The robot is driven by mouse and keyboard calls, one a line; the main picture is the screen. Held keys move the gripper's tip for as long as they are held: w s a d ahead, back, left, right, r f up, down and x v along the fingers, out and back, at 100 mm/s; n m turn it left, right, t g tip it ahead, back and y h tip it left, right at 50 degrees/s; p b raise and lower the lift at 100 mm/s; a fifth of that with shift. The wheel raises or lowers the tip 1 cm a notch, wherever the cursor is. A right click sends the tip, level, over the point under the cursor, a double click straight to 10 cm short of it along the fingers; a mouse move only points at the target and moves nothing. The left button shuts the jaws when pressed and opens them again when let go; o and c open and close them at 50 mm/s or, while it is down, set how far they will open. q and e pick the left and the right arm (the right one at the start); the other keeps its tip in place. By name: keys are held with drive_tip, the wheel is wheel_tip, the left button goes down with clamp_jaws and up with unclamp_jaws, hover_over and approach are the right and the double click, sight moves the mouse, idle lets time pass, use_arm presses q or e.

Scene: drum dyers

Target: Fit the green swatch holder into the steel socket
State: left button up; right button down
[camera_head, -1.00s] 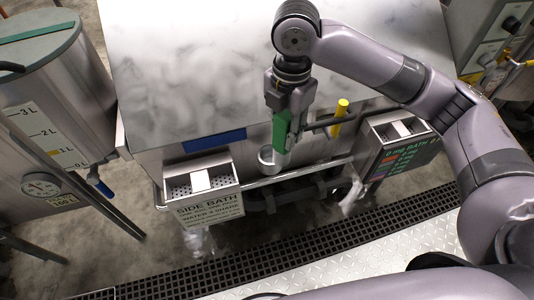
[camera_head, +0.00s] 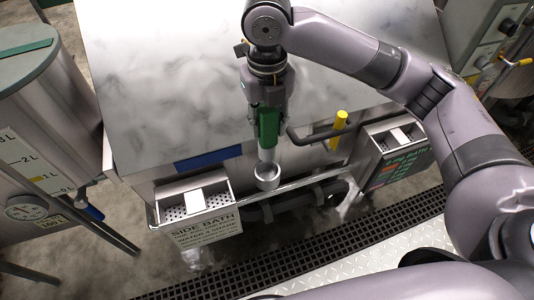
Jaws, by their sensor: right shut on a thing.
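The green swatch holder (camera_head: 268,124) hangs nearly upright in my right gripper (camera_head: 266,102), which is shut on its upper part. Its pale grey lower end (camera_head: 266,155) points down. The steel socket (camera_head: 267,179) is a short round cup on the rail at the tank's front. The holder's lower end overlaps the socket's mouth in the picture. I cannot tell whether the tip is inside the cup or just above it. My left gripper is out of view.
A bent dark pipe with a yellow grip (camera_head: 340,119) stands close right of the holder. Perforated steel boxes flank the socket: the SIDE BATH box (camera_head: 207,222) on the left, another (camera_head: 397,134) on the right. The steel tank top (camera_head: 170,80) lies behind.

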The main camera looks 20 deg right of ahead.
sight(267, 155)
wheel_tip(267, 155, down, 11)
drive_tip(key=shift+r+p, duration=0.1)
drive_tip(key=shift+p, duration=0.4)
drive_tip(key=c, duration=1.2)
unclamp_jaws()
wheel_tip(267, 155, up, 12)
drive_tip(key=shift+r+b, duration=0.1)
drive_tip(key=shift+b, duration=0.85)
drive_tip(key=shift+s, duration=0.1)
